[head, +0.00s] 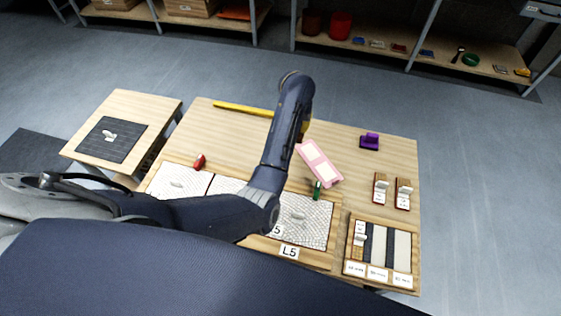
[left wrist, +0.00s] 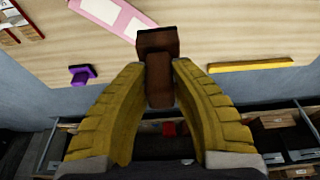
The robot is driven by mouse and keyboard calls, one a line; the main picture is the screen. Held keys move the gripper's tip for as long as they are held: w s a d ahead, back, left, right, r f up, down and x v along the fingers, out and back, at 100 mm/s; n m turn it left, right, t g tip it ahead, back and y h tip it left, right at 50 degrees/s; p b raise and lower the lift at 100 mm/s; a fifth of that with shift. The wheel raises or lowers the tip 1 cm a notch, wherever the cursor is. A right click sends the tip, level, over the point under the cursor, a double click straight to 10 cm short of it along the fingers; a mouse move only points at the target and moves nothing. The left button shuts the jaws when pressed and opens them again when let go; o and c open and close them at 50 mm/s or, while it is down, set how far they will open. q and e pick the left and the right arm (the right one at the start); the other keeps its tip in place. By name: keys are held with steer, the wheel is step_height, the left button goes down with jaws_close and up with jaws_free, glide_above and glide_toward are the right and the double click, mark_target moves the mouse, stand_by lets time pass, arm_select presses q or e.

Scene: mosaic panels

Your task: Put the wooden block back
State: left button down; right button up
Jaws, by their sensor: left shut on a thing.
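The wooden block (left wrist: 160,78), dark brown, sits between the yellow fingertips of my left gripper (left wrist: 159,66) in the left wrist view. The gripper is shut on it, and part of the block sticks out past the tips. In the head view my left gripper (head: 304,126) is mostly hidden behind my own arm, over the middle back of the table; only a bit of yellow finger shows, and the block cannot be made out there. My right gripper is in neither view.
A pink panel (head: 319,163) lies right of my left arm, with a purple piece (head: 370,142) beyond it. A yellow bar (head: 243,109) lies at the back left. White mosaic panels (head: 305,217) line the front; a compartment tray (head: 347,256) stands front right.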

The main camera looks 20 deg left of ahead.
arm_select(q)
steer(key=shift+w+a+f, duration=0.1)
steer(key=shift+a+f, duration=0.1)
steer(key=shift+a, duration=0.05)
step_height(320, 180, down, 19)
steer(key=shift+a+f, duration=0.1)
steer(key=shift+f, duration=0.05)
stand_by(0.5)
steer(key=shift+f, duration=0.1)
steer(key=c, duration=1.3)
jaws_free()
steer(key=shift+o, duration=0.2)
steer(key=v, duration=1.2)
